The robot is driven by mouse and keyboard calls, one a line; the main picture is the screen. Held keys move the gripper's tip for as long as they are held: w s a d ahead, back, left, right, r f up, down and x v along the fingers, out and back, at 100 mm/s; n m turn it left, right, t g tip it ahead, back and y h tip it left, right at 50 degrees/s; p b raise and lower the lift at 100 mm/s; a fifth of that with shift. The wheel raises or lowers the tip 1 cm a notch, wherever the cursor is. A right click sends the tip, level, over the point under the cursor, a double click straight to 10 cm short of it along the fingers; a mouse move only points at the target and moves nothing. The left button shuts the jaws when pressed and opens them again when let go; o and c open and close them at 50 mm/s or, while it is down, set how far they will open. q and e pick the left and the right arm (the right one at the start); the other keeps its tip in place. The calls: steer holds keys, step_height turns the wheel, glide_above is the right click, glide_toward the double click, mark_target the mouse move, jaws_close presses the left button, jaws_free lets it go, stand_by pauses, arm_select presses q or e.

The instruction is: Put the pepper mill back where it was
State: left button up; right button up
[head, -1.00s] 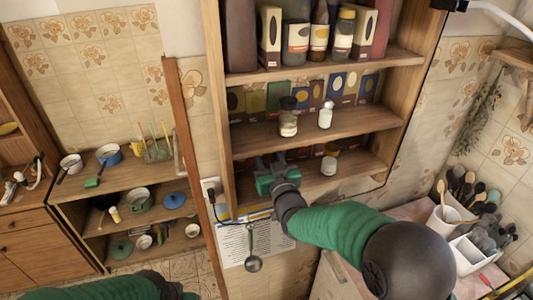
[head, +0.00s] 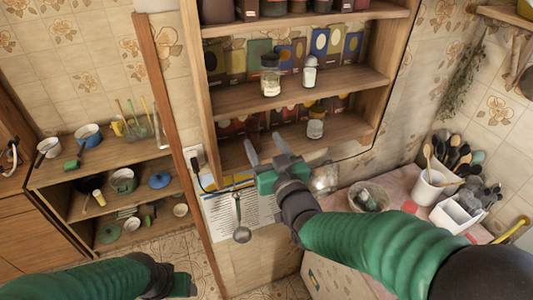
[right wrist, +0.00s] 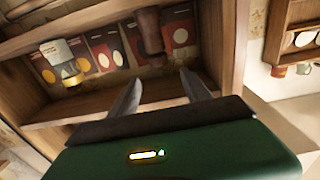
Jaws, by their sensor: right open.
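A dark brown turned object that looks like the pepper mill (right wrist: 150,30) stands on the lowest shelf in the right wrist view, which appears upside down. I cannot make it out clearly in the head view. My right gripper (head: 265,146) is open and empty in front of the lowest shelf. In the right wrist view, its spread fingers (right wrist: 160,77) point toward the shelf, and the brown object is beyond their tips, apart from them. My left gripper (head: 182,284) is low at the bottom left of the head view; its jaws cannot be made out.
A dark-lidded jar (head: 270,77) and a white shaker (head: 309,73) stand on the middle shelf. A ladle (head: 241,234) hangs below. Shelf side walls bound the space.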

steer(key=s+d+f+m+g+h, duration=0.1)
steer(key=s+d+f+g+h, duration=0.1)
steer(key=d+f+g, duration=0.3)
steer(key=s+d+f+g+h, duration=0.1)
steer(key=s+d+f, duration=0.1)
steer(key=f, duration=0.6)
steer(key=s+d+f+m+g+h, duration=0.1)
steer(key=s+d+f+g, duration=0.4)
steer(key=s, duration=0.5)
steer(key=s+d+f+m+g+h, duration=0.1)
steer(key=s+d+f+g, duration=0.35)
steer(key=s+f, duration=0.4)
step_height(320, 180, down, 9)
steer(key=b, duration=1)
steer(key=shift+s+r+t, duration=0.2)
steer(key=shift+s+t, duration=0.15)
steer(key=shift+s, duration=0.05)
steer(key=shift+a, duration=0.1)
